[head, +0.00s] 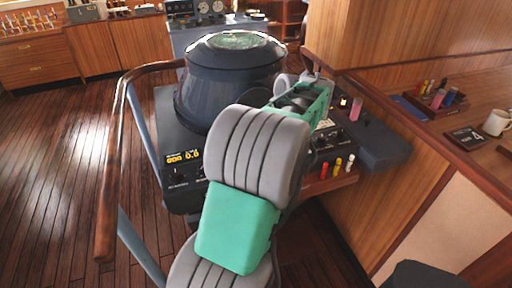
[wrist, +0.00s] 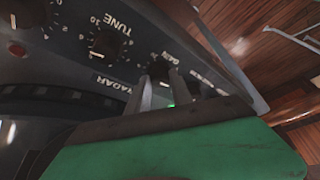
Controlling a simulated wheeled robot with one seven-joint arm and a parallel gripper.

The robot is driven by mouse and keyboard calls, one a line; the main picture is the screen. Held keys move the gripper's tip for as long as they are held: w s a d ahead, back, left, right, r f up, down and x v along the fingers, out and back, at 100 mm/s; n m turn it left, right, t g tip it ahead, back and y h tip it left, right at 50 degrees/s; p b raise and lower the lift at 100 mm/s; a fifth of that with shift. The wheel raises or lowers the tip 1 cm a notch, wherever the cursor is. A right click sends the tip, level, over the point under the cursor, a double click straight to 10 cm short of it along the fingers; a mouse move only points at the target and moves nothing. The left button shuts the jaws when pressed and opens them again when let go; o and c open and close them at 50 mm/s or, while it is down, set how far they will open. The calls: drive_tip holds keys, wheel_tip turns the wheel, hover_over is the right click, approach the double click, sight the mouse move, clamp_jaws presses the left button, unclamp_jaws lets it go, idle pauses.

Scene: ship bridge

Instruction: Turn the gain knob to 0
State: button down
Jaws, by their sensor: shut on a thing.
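The radar console (head: 185,185) stands in front of me with its dark round hood on top. In the wrist view its panel shows tilted, with the gain knob (wrist: 158,69) beside the "GAIN" lettering. My gripper (wrist: 163,88) is shut on the gain knob, one finger on each side of it. The fingers and the green gripper body cover part of the knob and its scale, so I cannot read its setting. In the head view my arm hides the gripper and the knob.
The tune knob (wrist: 105,43) sits beside the gain knob on the same panel. A wooden handrail (head: 112,150) curves around the console's left side. Red, yellow and white markers (head: 337,167) stand at the right. A mug (head: 495,123) is on the right-hand desk.

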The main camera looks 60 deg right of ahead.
drive_tip(key=n+y+p, duration=0.1)
drive_tip(key=n, duration=0.1)
drive_tip(key=n+p, duration=0.1)
drive_tip(key=n, duration=0.1)
drive_tip(key=shift+d+r+n+g+y, duration=0.1)
drive_tip(key=shift+n+g+y, duration=0.2)
drive_tip(key=shift+y, duration=0.1)
drive_tip(key=shift+w+n+g+y+p, duration=0.1)
drive_tip(key=shift+n+g+y+p, duration=0.35)
drive_tip(key=shift+n+p, duration=0.9)
drive_tip(key=shift+n, duration=0.45)
drive_tip(key=c, duration=1.2)
unclamp_jaws()
drive_tip(key=shift+o, duration=0.2)
drive_tip(key=shift+d, duration=0.1)
drive_tip(key=p+v, duration=0.5)
drive_tip(key=v, duration=0.2)
drive_tip(key=shift+r+p, duration=0.25)
drive_tip(key=shift+p, duration=0.05)
